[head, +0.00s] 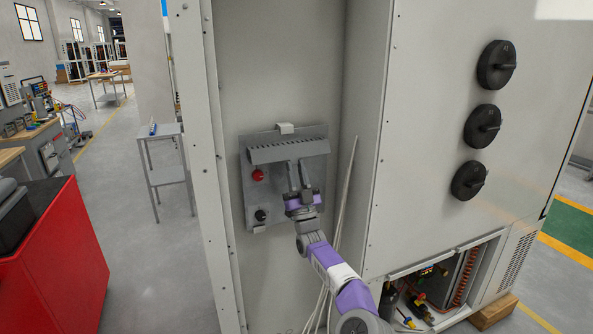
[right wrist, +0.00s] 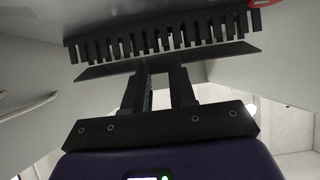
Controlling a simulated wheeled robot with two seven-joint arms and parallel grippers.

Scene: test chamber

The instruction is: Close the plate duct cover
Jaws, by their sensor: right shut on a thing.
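A grey plate (head: 318,183) is fixed to the wall of the white cabinet recess. A slotted grey duct (head: 265,153) runs across its upper part. In the right wrist view the duct (right wrist: 160,38) shows as a row of dark teeth, with the duct cover (right wrist: 105,71), a flat dark strip, just below them. A gap shows between strip and teeth. My right gripper (head: 298,168) is at the duct's lower edge. In the right wrist view its fingers (right wrist: 164,72) reach the strip and are shut on it; the fingertips are partly hidden. My left gripper is not in view.
A red button (head: 258,175) and a black knob (head: 261,215) sit on the plate, left of my right gripper. Pale cables (head: 343,195) hang close to its right. A red cabinet (head: 60,245) stands at lower left.

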